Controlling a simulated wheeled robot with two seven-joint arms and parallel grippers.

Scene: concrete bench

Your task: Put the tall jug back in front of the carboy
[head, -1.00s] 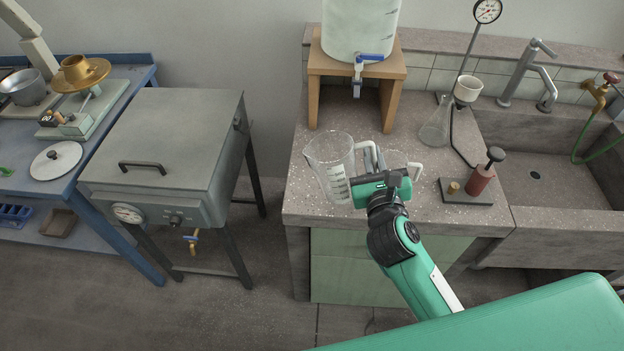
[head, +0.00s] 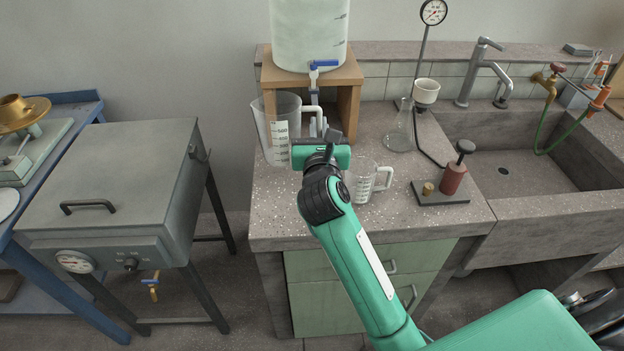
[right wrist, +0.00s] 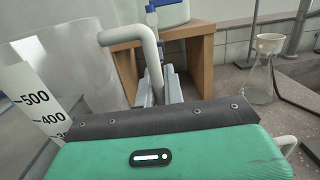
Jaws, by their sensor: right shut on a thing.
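The tall jug (head: 272,128) is clear with a printed scale and a white handle. It is at the bench's left rear, close to the left leg of the carboy's stand; whether its base touches the bench is unclear. My right gripper (head: 319,128) is shut on its handle, on the jug's right side. In the right wrist view the jug (right wrist: 75,75) fills the left and its handle (right wrist: 130,36) runs down between the fingers. The carboy (head: 308,36), pale with a blue-levered tap (head: 322,65), stands on the wooden stand (head: 352,85). My left gripper is out of view.
A smaller measuring jug (head: 361,182) stands just right of my right gripper. Further right are a hand pump on a plate (head: 440,195), a flask with funnel (head: 402,132) and the sink (head: 540,190). A grey cabinet (head: 120,180) stands left, across a gap.

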